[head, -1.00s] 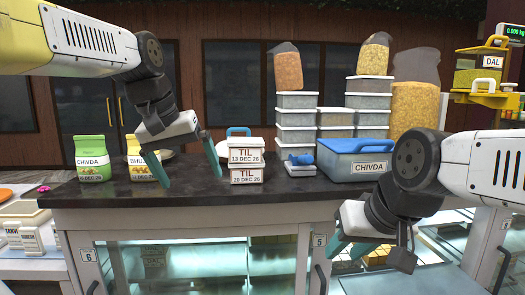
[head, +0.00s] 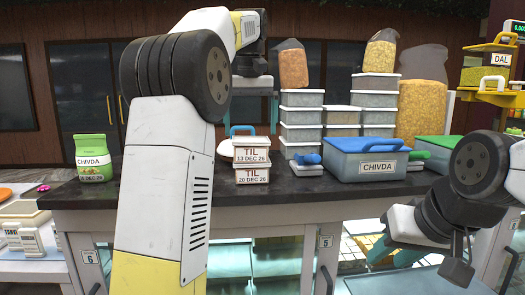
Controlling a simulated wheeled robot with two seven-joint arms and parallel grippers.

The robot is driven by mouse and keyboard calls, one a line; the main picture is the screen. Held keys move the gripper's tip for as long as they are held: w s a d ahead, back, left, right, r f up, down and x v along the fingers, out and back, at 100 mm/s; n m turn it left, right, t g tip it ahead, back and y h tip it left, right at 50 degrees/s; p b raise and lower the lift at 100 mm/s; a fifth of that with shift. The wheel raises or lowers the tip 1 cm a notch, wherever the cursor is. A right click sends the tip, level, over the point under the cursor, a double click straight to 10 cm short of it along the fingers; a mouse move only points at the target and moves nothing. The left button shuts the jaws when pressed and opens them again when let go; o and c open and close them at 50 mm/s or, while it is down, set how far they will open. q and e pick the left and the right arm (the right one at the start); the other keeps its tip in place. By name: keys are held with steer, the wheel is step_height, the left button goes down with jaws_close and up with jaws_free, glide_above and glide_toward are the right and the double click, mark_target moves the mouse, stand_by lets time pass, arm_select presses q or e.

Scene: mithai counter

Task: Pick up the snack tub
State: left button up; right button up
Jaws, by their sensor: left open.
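A large tub with a blue lid and a CHIVDA label (head: 345,162) stands on the dark counter right of centre. Two small white TIL boxes are stacked left of it, an upper box (head: 251,150) and a lower box (head: 251,176). I cannot tell for certain which is the snack tub. My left gripper (head: 250,118) is open and empty, held high and pointing down, above and behind the TIL stack in the picture. My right gripper (head: 393,255) is low in front of the counter, below the blue-lidded tub; its fingers look apart and empty.
Clear stacked containers (head: 301,115) with snack bags on top stand behind. A green CHIVDA pouch (head: 93,158) is at the left. A green-lidded tub (head: 437,150) stands at the right, partly behind my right arm. A blue-handled tool (head: 306,165) lies beside the large tub.

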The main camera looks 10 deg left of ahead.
mark_target(250, 140)
arm_select(q)
steer(key=shift+a+f, duration=0.1)
steer(key=shift+f, duration=2.6)
steer(key=c, duration=1.2)
